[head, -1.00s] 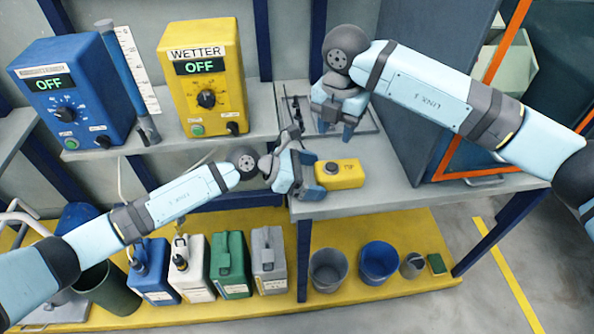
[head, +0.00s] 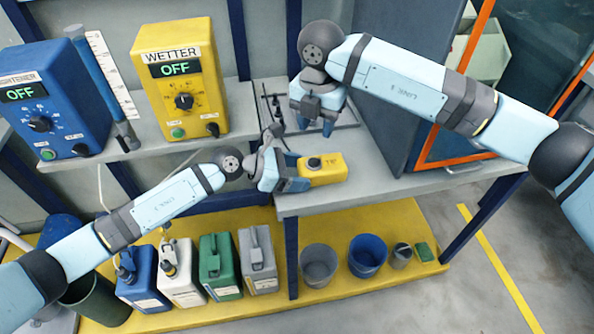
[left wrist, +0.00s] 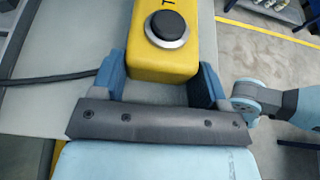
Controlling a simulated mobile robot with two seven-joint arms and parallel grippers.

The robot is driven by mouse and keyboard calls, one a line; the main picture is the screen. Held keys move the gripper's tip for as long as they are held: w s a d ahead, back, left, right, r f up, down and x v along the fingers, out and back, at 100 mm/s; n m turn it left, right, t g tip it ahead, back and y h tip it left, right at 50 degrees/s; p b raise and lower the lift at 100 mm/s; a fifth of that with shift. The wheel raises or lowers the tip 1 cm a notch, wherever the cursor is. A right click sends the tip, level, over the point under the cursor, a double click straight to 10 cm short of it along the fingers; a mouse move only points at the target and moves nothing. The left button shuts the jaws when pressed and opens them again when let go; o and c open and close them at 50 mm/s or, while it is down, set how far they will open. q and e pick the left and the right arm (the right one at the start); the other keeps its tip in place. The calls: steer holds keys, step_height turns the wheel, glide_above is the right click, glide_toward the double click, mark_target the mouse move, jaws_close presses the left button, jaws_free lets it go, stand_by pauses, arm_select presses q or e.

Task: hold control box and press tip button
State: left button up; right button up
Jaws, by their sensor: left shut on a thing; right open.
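The yellow control box (head: 326,170) lies on the grey bench at the centre of the head view, with its dark round button (head: 314,163) facing up. My left gripper (head: 296,172) is shut on the left end of the box. In the left wrist view the box (left wrist: 166,66) sits between the two blue fingers, and its black button (left wrist: 167,29) with a silvery ring shows plainly. The lettering beside the button is cut off by the frame edge. My right gripper (head: 317,125) is open and empty, pointing down above the bench behind the box.
A yellow WETTER unit (head: 207,95) and a blue unit (head: 75,120), both reading OFF, stand on the left shelf. Several jugs and buckets (head: 368,256) stand on the yellow platform below. A blue-grey panel (head: 400,90) rises at the bench's right. Bare bench surrounds the box's right side.

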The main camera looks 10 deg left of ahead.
jaws_close()
stand_by(1.7)
